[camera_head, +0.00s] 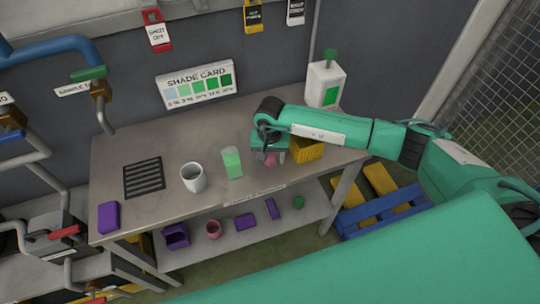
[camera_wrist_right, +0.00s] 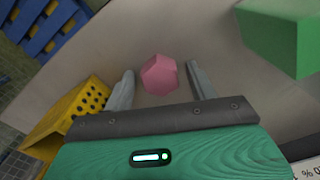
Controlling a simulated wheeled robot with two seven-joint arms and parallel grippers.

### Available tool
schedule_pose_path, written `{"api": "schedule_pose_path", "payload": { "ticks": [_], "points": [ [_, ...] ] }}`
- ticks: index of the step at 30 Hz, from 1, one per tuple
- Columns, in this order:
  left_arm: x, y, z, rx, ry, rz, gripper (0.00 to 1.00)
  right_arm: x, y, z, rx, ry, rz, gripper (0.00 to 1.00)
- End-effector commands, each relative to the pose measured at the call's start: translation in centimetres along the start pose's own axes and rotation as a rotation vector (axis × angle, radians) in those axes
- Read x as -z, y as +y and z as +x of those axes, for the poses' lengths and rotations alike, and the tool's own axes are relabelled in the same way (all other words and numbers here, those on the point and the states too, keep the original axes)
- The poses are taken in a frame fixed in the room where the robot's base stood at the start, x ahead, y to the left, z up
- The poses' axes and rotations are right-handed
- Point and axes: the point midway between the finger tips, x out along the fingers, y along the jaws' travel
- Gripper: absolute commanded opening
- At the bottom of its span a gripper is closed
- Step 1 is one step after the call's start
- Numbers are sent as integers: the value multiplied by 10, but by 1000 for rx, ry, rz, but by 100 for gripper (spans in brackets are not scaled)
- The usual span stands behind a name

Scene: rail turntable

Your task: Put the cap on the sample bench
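A small pink faceted piece (camera_wrist_right: 160,75), which may be the cap, lies on the grey bench (camera_head: 135,215). In the head view only a little of the pink piece (camera_head: 270,159) shows under my right gripper. My right gripper (camera_wrist_right: 162,82) points down at the bench top, with its two fingers apart on either side of the pink piece. A gap shows between the piece and each finger in the right wrist view. My left gripper is not in view.
A white bottle (camera_head: 324,82) stands behind. The lower shelf (camera_head: 262,236) holds several small items.

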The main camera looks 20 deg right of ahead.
Motion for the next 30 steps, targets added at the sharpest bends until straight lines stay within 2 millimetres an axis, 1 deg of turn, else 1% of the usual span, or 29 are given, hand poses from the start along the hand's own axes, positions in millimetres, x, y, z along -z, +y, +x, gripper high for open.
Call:
{"api": "schedule_pose_path", "payload": {
  "ticks": [8,11,13,17,21,24,27,30],
  "points": [
    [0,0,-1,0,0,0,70,0,0,-1,0,0,0,58],
    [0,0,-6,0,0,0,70,0,0,-5,1,0,0,58],
    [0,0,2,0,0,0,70,1,0,-9,2,3,0,58],
    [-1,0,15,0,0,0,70,2,-1,-34,4,7,-2,58],
    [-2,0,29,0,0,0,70,2,-1,-66,3,7,-2,58],
    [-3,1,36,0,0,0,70,1,0,-86,2,5,-2,58],
    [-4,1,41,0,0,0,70,1,0,-102,1,4,0,58],
    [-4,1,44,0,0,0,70,1,0,-114,1,3,0,58]
  ]
}}
